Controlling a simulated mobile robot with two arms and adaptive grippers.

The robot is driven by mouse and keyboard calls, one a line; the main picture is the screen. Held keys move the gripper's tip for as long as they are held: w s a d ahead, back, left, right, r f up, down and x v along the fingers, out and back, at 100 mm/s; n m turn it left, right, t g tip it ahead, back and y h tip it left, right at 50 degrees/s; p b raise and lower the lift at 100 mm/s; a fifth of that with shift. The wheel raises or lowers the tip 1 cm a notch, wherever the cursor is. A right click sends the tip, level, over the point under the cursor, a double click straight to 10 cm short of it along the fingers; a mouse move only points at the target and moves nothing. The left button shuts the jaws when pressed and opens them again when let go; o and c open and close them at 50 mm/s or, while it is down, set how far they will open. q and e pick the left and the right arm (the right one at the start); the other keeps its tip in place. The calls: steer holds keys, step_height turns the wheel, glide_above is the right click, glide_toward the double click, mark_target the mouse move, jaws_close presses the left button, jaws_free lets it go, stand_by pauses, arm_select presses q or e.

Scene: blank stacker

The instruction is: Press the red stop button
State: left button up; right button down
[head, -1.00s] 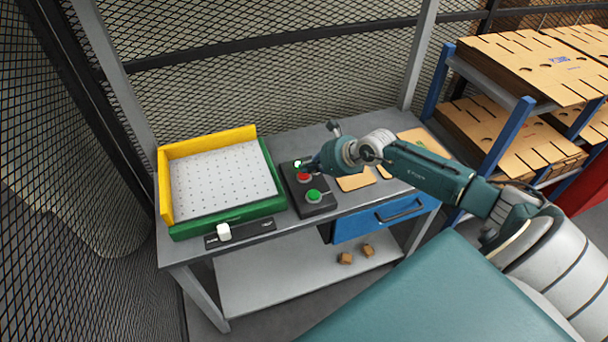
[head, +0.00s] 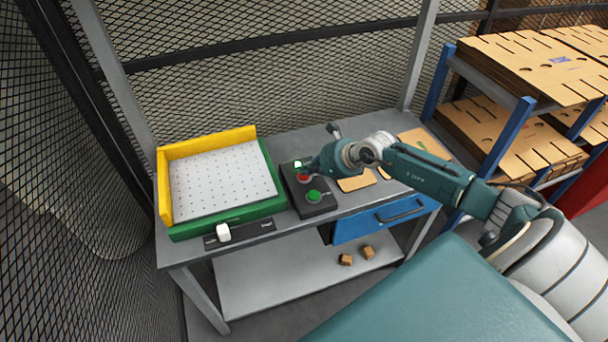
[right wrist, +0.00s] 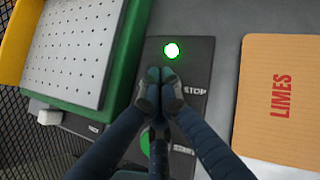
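The red stop button (head: 304,177) sits on a dark control box (head: 322,208) on the bench, between a lit green lamp (head: 298,163) and a green start button (head: 314,196). My right gripper (head: 310,169) is over the box, its tips right by the red button. In the right wrist view its fingertips (right wrist: 160,76) are together and empty, beside the "STOP" label. They hide the red button there, so I cannot tell whether they touch it. The lamp (right wrist: 172,50) glows green just beyond the tips. My left gripper is out of view.
A white perforated plate (head: 222,180) with yellow and green edges stands left of the box. A slider with a white knob (head: 223,232) is in front of it. Racks of cardboard (head: 530,65) stand at right.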

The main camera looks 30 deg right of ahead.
steer(key=shift+f, duration=0.25)
steer(key=shift+r, duration=0.15)
steer(key=shift+r+p, duration=0.65)
steer(key=shift+r, duration=0.1)
steer(key=shift+r, duration=0.1)
step_height(320, 180, up, 5)
steer(key=p, duration=0.4)
stand_by(0.8)
